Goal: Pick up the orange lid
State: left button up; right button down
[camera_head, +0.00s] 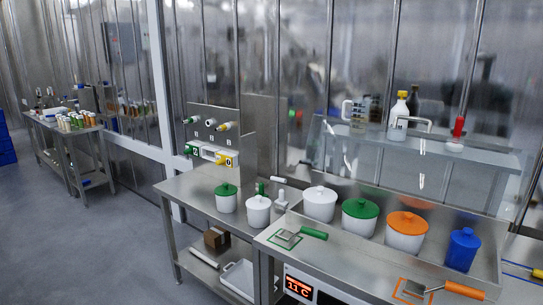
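The orange lid (407,222) sits on a white round container (402,241) in the metal tray section on the right counter. It has a small knob on top. A green-lidded container (359,217) stands to its left, and a blue container (462,250) stands to its right. Neither of my grippers shows in the head view.
The steel counter (340,268) also carries a white-lidded container (319,204), a green-handled tool (287,239) and an orange-handled tool (464,290). A glass shelf (480,153) with bottles overhangs the back.

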aim_at(407, 223)
jog(key=i+z, duration=0.1)
jog(key=z, duration=0.25)
jog(key=j+z, duration=0.15)
jog(key=z, duration=0.2)
jog(key=i+j+z, duration=0.1)
jog(key=z, duration=0.3)
jog(key=i+j+z, duration=0.25)
jog(key=j, duration=0.25)
jog(key=j+z, duration=0.25)
jog(key=j, duration=0.25)
jog(key=i+j+z, duration=0.1)
jog(key=j+z, duration=0.15)
jog(key=j, duration=0.9)
jog(key=i+j, duration=0.15)
jog(key=j, duration=0.45)
